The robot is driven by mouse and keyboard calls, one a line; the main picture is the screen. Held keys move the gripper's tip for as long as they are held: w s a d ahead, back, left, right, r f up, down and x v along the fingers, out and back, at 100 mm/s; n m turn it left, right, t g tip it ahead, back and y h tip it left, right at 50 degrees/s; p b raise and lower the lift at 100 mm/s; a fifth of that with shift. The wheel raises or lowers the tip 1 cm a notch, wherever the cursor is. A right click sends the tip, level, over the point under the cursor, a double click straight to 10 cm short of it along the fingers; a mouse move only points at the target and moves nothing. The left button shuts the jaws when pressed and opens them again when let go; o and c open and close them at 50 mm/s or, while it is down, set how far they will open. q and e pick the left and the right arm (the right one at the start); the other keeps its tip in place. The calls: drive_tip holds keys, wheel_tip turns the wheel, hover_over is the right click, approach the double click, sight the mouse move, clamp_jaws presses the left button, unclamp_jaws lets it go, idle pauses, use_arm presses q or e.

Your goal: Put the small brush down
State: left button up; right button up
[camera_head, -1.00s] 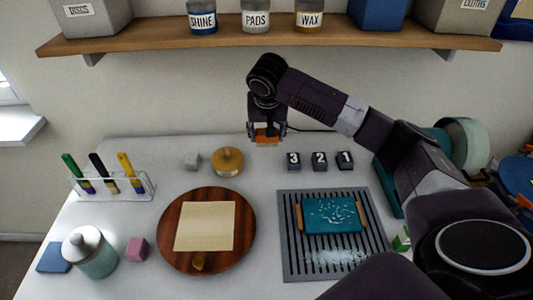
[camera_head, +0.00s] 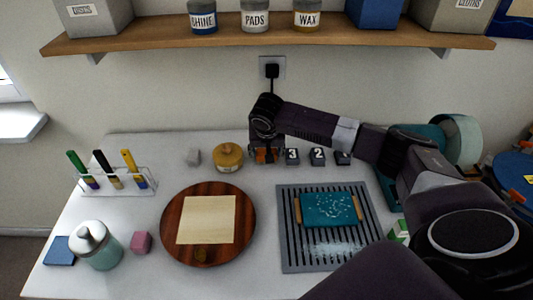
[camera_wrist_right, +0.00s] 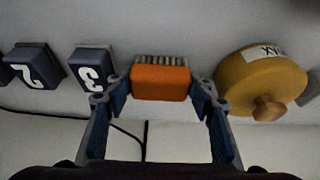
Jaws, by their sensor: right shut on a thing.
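The small brush (camera_wrist_right: 161,83) has an orange body and pale grey bristles. My right gripper (camera_wrist_right: 162,92) is shut on it, with one finger at each side, in the right wrist view. In the head view the brush (camera_head: 266,156) shows as a bit of orange between the fingers of my right gripper (camera_head: 266,157). It is low over the back of the white table, between the yellow lidded pot (camera_head: 228,157) and the block marked 3 (camera_head: 292,157). The bristles face the table; I cannot tell whether they touch it. My left gripper is not in view.
Blocks marked 2 (camera_head: 317,157) and 1 (camera_head: 343,158) continue the row to the right. A grey cube (camera_head: 193,157) stands left of the pot. In front are a round wooden board (camera_head: 178,243) and a grey slatted mat (camera_head: 296,262). A shelf (camera_head: 230,40) hangs above.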

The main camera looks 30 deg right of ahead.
drive_tip(key=o, duration=0.7)
drive_tip(key=b+v, duration=0.1)
drive_tip(key=v, duration=1.1)
drive_tip(key=shift+r, duration=0.1)
